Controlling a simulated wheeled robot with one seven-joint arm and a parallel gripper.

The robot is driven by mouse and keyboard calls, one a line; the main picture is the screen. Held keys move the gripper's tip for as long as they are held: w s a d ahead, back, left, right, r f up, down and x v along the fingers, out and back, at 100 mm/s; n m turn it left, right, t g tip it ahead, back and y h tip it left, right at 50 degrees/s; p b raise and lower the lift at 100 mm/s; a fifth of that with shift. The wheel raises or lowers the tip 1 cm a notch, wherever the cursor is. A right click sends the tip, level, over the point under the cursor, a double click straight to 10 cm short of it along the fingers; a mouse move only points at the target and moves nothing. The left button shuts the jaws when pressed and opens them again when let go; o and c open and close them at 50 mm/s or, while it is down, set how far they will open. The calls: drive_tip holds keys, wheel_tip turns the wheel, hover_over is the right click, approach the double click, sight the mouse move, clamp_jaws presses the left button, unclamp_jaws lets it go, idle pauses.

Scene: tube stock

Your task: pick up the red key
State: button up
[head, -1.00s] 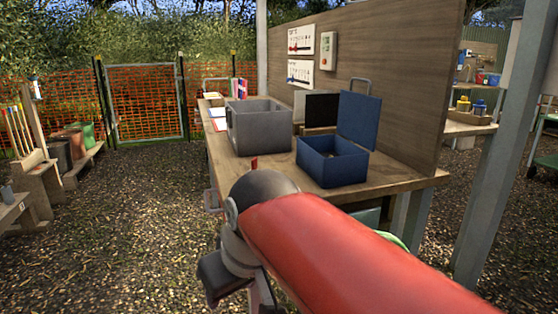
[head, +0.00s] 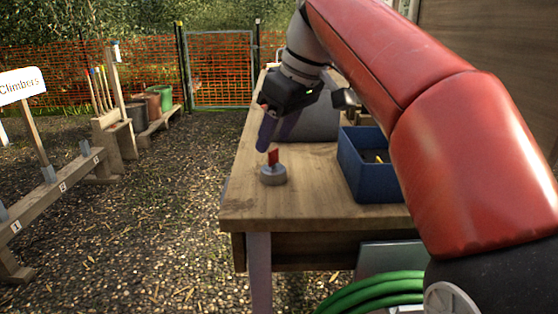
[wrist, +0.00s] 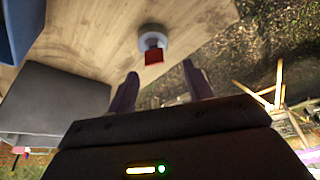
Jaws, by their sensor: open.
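The red key (head: 273,157) stands upright on a round grey base (head: 273,176) near the left edge of the wooden workbench (head: 255,206). In the wrist view the red key (wrist: 154,56) and its pale round base (wrist: 152,35) lie beyond my fingertips, roughly in line with the gap between them. My gripper (head: 274,142) is just above and behind the key in the head view, its fingers pointing down. In the wrist view my gripper (wrist: 161,77) has its two fingers apart with nothing between them.
A blue box (head: 372,186) stands right of the key on the bench. A grey container (head: 312,122) is behind, partly hidden by my arm; the grey container (wrist: 55,103) also shows in the wrist view. Green hose (head: 375,290) is below the bench front.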

sight(274, 150)
drive_tip(key=x, duration=0.3)
drive_tip(key=b+x, duration=0.1)
drive_tip(key=shift+w+d+f, duration=0.25)
drive_tip(key=shift+w+f, duration=0.05)
drive_tip(key=shift+f, duration=0.1)
clamp_jaws()
wheel_tip(274, 150, up, 8)
drive_tip(key=p, duration=0.3)
drive_tip(key=shift+r, duration=0.75)
drive_tip(key=shift+f+b, duration=2.75)
drive_tip(key=shift+f, duration=0.4)
